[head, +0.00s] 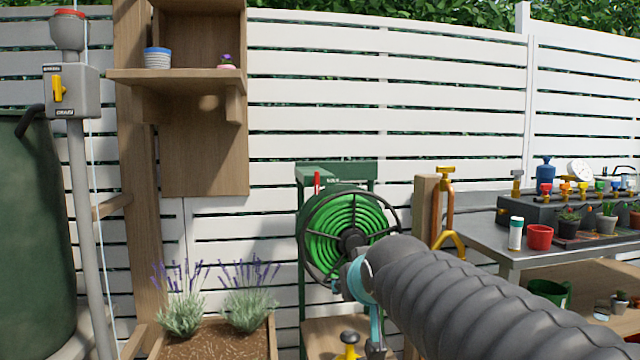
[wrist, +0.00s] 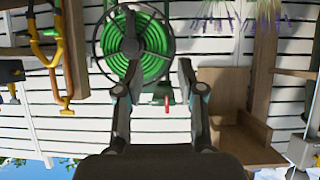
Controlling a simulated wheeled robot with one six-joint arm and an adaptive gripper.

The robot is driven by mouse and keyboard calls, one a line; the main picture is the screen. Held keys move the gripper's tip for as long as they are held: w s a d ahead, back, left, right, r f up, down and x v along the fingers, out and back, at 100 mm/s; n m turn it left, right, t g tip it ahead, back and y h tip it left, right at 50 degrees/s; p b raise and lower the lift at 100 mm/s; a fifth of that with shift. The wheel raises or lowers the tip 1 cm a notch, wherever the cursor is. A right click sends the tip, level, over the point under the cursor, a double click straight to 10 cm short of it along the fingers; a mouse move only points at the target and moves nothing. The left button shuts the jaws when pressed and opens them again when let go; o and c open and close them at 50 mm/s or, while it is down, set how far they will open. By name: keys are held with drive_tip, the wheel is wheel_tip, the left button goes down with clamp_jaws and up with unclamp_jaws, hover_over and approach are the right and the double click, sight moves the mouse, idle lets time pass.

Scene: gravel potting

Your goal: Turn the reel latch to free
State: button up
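The hose reel (head: 335,236) is a green coil in a dark round rim on a green stand. The reel latch (head: 317,183) is a small red lever standing upright at the reel's upper left. In the wrist view, which is upside down, the reel (wrist: 152,62) is at the top and the red latch (wrist: 166,101) lies below it, between the fingers in the picture. My gripper (wrist: 148,76) is open and empty, its two fingers wide apart. In the head view my gripper (head: 352,284) overlaps the reel's lower right. No contact with the latch shows.
A wooden post with an orange-yellow pipe (head: 442,215) stands right of the reel. A metal bench (head: 480,240) with pots is farther right. A lavender planter (head: 225,342) is at lower left, and a wooden shelf (head: 180,76) hangs above it. White fence is behind.

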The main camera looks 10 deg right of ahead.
sight(317, 177)
drive_tip(key=w+r+t+b, duration=0.1)
drive_tip(key=w+r+t, duration=0.5)
drive_tip(key=w+r, duration=1)
drive_tip(key=w, duration=0.4)
drive_tip(key=w+f+p, duration=0.1)
drive_tip(key=w, duration=0.4)
drive_tip(key=w+p, duration=0.1)
drive_tip(key=w, duration=0.4)
drive_tip(key=shift+w+a+f, duration=0.1)
drive_tip(key=shift+a+f, duration=0.1)
drive_tip(key=shift+a, duration=0.1)
clamp_jaws()
